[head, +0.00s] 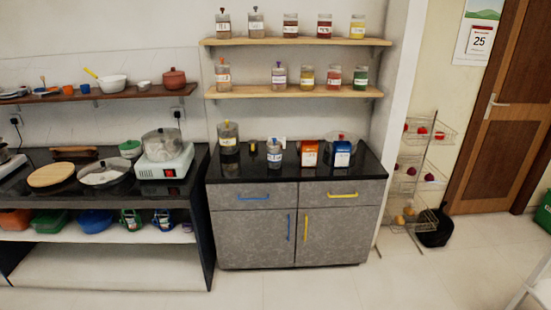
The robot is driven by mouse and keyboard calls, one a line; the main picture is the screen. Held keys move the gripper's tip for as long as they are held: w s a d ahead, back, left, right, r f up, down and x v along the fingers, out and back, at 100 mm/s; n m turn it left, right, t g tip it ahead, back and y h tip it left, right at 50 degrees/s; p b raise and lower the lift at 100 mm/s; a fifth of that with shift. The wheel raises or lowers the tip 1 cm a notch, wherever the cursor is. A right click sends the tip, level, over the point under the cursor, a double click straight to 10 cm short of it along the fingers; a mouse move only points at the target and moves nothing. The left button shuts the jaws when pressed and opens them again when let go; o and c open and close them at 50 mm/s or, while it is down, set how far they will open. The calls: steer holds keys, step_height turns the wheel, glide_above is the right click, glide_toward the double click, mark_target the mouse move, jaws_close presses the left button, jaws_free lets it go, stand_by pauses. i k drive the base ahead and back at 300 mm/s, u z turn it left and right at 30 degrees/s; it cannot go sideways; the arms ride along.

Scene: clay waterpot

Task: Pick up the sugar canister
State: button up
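Several labelled jars and canisters are in the head view, but their labels are too small to read, so I cannot tell which is the sugar canister. My gripper is not in view.
An orange box (309,153) and a blue box (342,154) stand on the cabinet top. A grey cabinet (290,240) with closed doors supports it. The floor (330,287) in front is clear.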

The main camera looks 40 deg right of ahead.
mark_target(274, 157)
steer(key=i, duration=0.95)
steer(key=u, duration=0.05)
